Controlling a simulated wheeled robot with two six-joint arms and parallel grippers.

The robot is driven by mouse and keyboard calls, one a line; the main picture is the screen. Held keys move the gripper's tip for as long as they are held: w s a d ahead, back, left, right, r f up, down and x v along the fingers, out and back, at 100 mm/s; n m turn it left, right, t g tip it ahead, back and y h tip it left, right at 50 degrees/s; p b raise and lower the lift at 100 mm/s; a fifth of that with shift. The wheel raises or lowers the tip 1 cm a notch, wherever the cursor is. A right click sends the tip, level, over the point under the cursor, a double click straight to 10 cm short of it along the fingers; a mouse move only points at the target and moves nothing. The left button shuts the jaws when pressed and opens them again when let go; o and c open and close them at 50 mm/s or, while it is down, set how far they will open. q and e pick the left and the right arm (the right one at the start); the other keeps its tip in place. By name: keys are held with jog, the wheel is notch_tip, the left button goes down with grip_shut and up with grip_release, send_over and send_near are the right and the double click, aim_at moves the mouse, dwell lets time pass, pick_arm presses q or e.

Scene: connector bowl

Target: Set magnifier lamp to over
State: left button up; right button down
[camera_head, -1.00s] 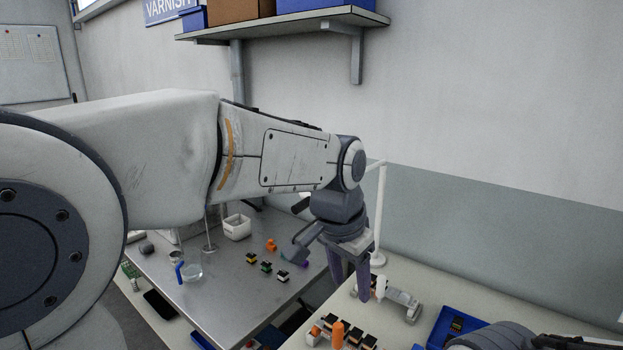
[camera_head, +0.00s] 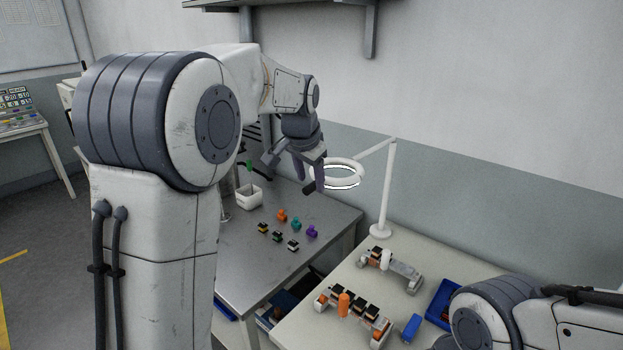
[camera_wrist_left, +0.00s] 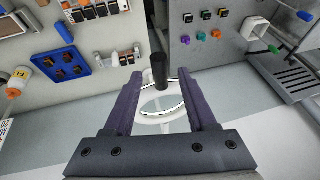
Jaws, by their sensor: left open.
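The magnifier lamp has a white post (camera_head: 386,190), a white arm and a white ring head (camera_head: 349,164). Its ring reaches left from the post, beyond the pale table's edge toward the metal table. A short black handle (camera_head: 309,188) sticks out from the ring's left side. My left gripper (camera_head: 309,184) is open at that handle. In the left wrist view the black handle (camera_wrist_left: 159,72) appears between the open fingers of the left gripper (camera_wrist_left: 161,76), with the ring (camera_wrist_left: 163,104) behind it. I see no clear contact. My right gripper is out of view.
The metal table (camera_head: 245,275) holds a white container (camera_head: 250,196) and several small coloured connectors. The pale table (camera_head: 345,268) carries the lamp base, a rack (camera_head: 353,317) with dark and orange parts, and a blue tray (camera_head: 442,302). My right arm is at the lower right.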

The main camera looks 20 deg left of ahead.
pick_arm(q)
jog(key=shift+x, duration=0.85)
grip_shut()
jog(key=shift+r, duration=0.1)
dwell(0.7)
